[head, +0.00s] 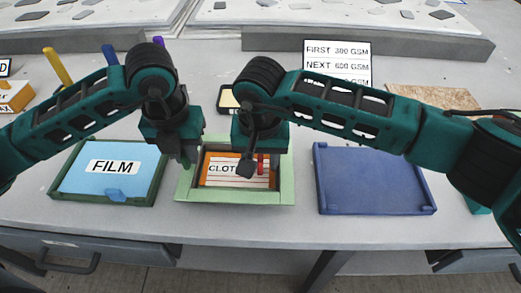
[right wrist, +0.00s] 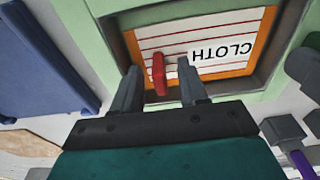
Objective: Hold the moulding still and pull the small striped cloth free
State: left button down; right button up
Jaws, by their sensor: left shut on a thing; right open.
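The moulding (head: 236,197) is a pale green frame with a sunken middle, at the centre of the table. The small striped cloth (head: 228,183) lies in its recess, white with red lines, orange-edged and labelled CLOTH; it also shows in the right wrist view (right wrist: 180,30). A red tab (right wrist: 158,75) stands up at the cloth's edge. My left gripper (head: 187,158) is shut at the moulding's left rim, seemingly on that rim; the contact is partly hidden. My right gripper (right wrist: 159,90) is open over the cloth, its fingers on either side of the red tab, apart from it.
A dark green tray (head: 58,190) with a blue FILM sheet (head: 90,183) lies left of the moulding. A blue tray (head: 375,180) lies to the right. A sign (head: 338,60) with several lines stands behind. Bare table shows between the trays and moulding.

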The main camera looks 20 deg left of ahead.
grip_shut()
dwell(0.4)
jog(key=shift+r, duration=2.45)
jog(key=shift+r, duration=0.15)
jog(key=shift+r, duration=2.4)
